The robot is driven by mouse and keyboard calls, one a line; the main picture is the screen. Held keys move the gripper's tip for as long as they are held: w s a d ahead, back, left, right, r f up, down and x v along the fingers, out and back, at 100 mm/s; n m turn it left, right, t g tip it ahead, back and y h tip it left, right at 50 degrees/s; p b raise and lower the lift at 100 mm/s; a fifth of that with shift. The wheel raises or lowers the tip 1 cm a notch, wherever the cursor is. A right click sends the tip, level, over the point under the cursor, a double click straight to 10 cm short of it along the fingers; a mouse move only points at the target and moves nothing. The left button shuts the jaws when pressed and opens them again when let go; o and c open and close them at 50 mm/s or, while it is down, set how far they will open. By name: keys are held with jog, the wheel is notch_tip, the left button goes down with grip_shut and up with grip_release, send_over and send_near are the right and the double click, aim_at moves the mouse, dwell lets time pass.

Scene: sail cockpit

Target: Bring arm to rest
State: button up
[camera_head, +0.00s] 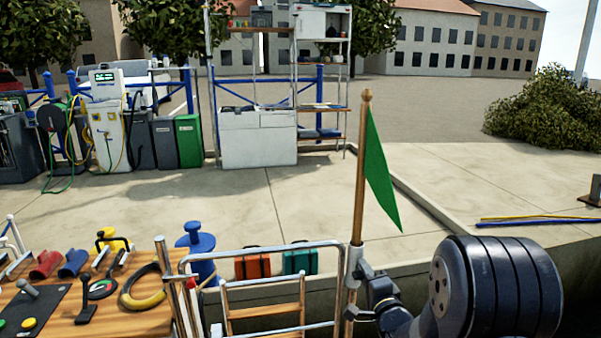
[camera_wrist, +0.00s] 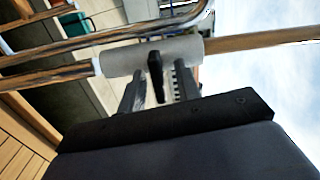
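My gripper (camera_wrist: 157,88) is open in the wrist view. Its two dark fingers stand apart on either side of a small black lever (camera_wrist: 155,72), with gaps visible beside it. The lever sits on a grey cylindrical holder (camera_wrist: 120,58) fixed to the metal rail. A wooden flagstaff (camera_wrist: 260,40) runs out of this holder. In the head view, the flagstaff (camera_head: 361,170) stands upright with a green flag (camera_head: 378,172) hanging from it. My gripper (camera_head: 362,272) is close to the holder (camera_head: 354,258) there; my arm partly hides its fingers.
The metal rail (camera_head: 262,249) and a wooden-stepped ladder (camera_head: 265,311) are left of my gripper. Orange (camera_head: 252,265) and teal (camera_head: 299,260) cases stand beyond the rail. The quay behind is largely open.

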jog(key=n, duration=0.6)
jog(key=shift+a+r+b, duration=0.1)
jog(key=shift+b, duration=0.25)
dwell(0.3)
